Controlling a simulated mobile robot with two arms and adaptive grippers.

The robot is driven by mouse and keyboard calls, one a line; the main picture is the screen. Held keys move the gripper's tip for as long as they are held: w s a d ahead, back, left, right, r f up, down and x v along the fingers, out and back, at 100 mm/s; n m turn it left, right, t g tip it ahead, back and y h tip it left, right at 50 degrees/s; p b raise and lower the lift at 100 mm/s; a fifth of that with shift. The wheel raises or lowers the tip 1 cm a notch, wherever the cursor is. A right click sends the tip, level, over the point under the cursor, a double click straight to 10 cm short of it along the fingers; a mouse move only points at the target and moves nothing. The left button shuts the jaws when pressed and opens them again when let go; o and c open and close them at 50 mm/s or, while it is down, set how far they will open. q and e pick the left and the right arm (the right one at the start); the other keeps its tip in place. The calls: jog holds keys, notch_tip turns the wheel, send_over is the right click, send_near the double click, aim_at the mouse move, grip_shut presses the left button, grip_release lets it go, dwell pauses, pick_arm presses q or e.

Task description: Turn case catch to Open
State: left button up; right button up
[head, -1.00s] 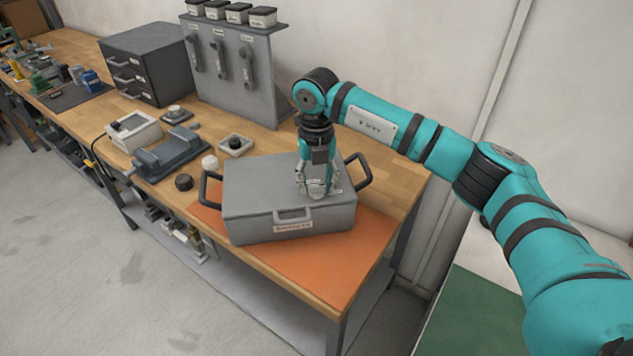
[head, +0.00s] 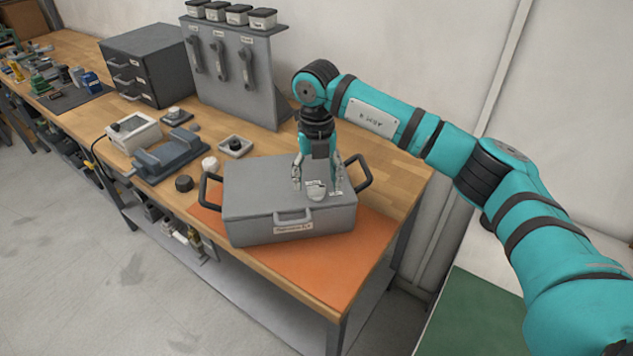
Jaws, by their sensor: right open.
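The grey case (head: 260,200) lies on an orange mat (head: 330,270) near the right end of the bench, its lid shut. It has dark side handles, a front handle and a front label. The case catch (head: 316,190) is a small light knob on the lid, with small labels beside it that are too small to read. My right gripper (head: 316,187) points down over the lid. Its fingers are spread apart, one on each side of the catch; I cannot tell whether they touch the lid. My left gripper is not in view.
Left of the case stand a grey-blue vise-like fixture (head: 170,155), a white box (head: 133,132), a dark puck (head: 184,183) and a small white tray (head: 236,146). A grey panel with levers (head: 236,85) and a drawer cabinet (head: 146,65) stand behind. The bench's right end is clear.

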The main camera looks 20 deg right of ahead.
aim_at(317, 187)
notch_tip(317, 187, up, 10)
jog(key=shift+r, duration=0.2)
jog(key=shift+s+f, duration=0.1)
dwell(0.4)
